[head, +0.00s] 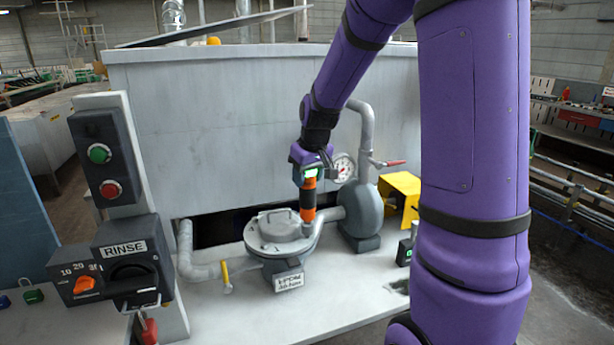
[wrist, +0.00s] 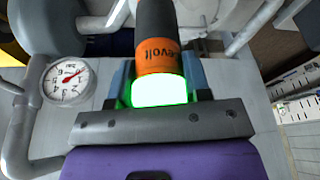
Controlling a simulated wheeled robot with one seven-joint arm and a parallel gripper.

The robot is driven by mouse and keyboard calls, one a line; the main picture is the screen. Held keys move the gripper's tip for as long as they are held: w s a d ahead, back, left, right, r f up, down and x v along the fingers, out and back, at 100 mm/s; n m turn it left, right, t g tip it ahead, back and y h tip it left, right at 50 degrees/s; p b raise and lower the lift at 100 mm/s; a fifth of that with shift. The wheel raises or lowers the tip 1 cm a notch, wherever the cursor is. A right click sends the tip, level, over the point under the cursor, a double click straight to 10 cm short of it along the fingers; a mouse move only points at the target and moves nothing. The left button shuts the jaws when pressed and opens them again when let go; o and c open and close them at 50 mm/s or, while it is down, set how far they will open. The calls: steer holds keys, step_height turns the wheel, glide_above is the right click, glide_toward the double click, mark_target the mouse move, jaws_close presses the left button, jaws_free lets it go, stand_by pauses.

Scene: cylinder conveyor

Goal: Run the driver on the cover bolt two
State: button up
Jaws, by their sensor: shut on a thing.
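My gripper (head: 310,172) is shut on an orange and black driver (head: 308,200), held about upright with its dark end down. The driver has a lit green-white band between the jaws. Its lower end is at the right edge of the round grey cover (head: 277,228); I cannot tell whether it touches a bolt. Bolt two itself is not clearly visible. In the wrist view, the driver (wrist: 158,52) sits between the jaws (wrist: 160,88) and hides what lies beyond its tip. The cover sits on a grey housing with a white label plate (head: 289,281).
A pressure gauge (head: 344,167) and a pipe with a red-handled valve (head: 388,163) stand close right of the driver. A rounded grey pump body (head: 361,212) and yellow guard (head: 403,192) are further right. A RINSE switch box (head: 128,262) and button post (head: 103,165) stand left.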

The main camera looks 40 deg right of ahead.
steer(key=shift+f, duration=1)
stand_by(3.3)
steer(key=shift+r, duration=0.25)
stand_by(0.4)
steer(key=shift+r, duration=1.75)
